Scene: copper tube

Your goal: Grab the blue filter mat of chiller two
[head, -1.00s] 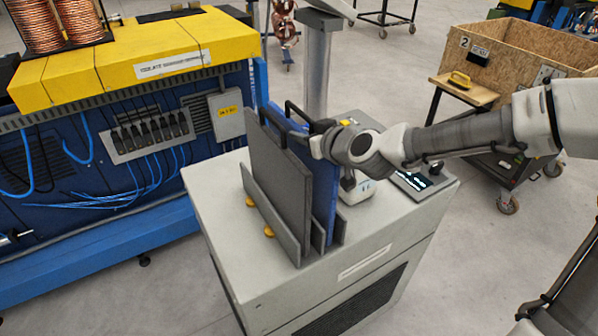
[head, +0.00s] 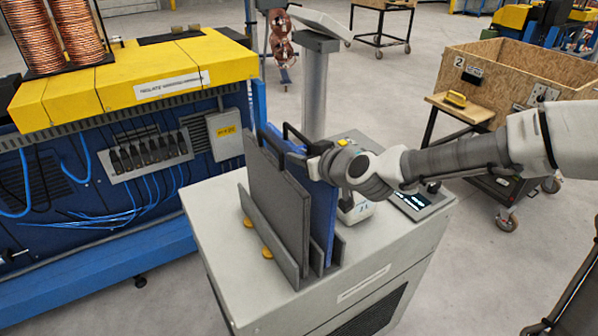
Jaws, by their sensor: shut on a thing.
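The blue filter mat (head: 323,215) stands upright in a grey slotted rack (head: 318,262) on top of the pale grey chiller cabinet (head: 245,297). A dark grey mat (head: 277,200) stands in the rack in front of it, to the left, and hides much of the blue one. My gripper (head: 309,153) reaches in from the right and is shut at the blue mat's upper edge, by the black handle (head: 294,134). The fingertips are small and partly hidden, so the exact grip point is unclear. The blue mat's lower edge is still down in the rack.
A control panel with a lit display (head: 412,203) and a small white device (head: 355,208) sit on the cabinet behind my wrist. A grey post (head: 320,85) rises behind. A blue and yellow machine (head: 110,150) stands close on the left. A wooden crate (head: 530,70) is at the back right.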

